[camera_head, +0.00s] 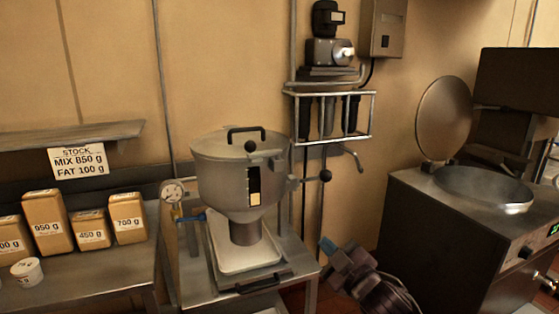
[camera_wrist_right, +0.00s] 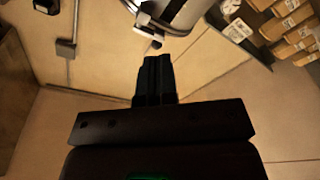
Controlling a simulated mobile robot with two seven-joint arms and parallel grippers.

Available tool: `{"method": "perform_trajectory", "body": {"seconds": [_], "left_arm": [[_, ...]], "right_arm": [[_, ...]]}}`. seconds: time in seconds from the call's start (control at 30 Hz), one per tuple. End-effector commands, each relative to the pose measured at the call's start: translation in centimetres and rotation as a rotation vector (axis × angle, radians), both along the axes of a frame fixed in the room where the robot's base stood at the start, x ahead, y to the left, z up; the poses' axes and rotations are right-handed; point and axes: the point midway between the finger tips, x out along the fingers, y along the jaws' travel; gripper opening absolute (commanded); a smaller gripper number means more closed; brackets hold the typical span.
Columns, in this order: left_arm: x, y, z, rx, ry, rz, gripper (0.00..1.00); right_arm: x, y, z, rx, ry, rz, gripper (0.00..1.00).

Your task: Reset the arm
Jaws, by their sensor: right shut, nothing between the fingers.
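My right gripper (camera_head: 333,252) is at the lower middle of the head view, just right of the metal stand with the lidded steel hopper (camera_head: 237,185). Its fingers are together and hold nothing. The wrist view shows the closed black fingers (camera_wrist_right: 154,78) pointing toward the wall and part of the steel equipment, apart from them. A blue part shows at its tip in the head view. My left gripper is in neither view.
Tan packs (camera_head: 47,222) labelled by weight and a small white tub (camera_head: 27,271) stand on the left counter. A white tray (camera_head: 247,259) sits below the hopper. A dark cabinet with a round steel pan (camera_head: 483,187) and raised lid (camera_head: 443,118) stands at right.

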Motion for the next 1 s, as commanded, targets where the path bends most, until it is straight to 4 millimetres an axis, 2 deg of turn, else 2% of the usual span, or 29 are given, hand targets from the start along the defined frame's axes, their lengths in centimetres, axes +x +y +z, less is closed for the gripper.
{"method": "perform_trajectory", "body": {"seconds": [0.03, 0.17, 0.37, 0.57, 0.7, 0.9, 1.0], "left_arm": [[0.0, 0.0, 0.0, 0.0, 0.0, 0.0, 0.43], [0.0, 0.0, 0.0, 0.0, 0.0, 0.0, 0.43], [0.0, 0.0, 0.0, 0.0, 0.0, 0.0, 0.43], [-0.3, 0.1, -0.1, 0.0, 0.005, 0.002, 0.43], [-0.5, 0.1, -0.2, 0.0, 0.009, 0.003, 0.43], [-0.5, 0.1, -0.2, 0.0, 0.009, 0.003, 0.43], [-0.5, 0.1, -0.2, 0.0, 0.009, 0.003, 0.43]], "right_arm": [[-0.8, -1.1, -1.9, 0.062, 0.058, -0.023, 0.0], [-2.8, -3.9, -6.1, 0.195, 0.182, -0.087, 0.0], [-7.0, -8.2, -12.6, 0.343, 0.343, -0.208, 0.0], [-12.7, -12.4, -19.1, 0.429, 0.484, -0.35, 0.0], [-17.7, -14.9, -23.4, 0.462, 0.578, -0.454, 0.0], [-24.4, -16.8, -28.0, 0.48, 0.695, -0.562, 0.0], [-26.4, -16.9, -29.2, 0.481, 0.731, -0.585, 0.0]]}}
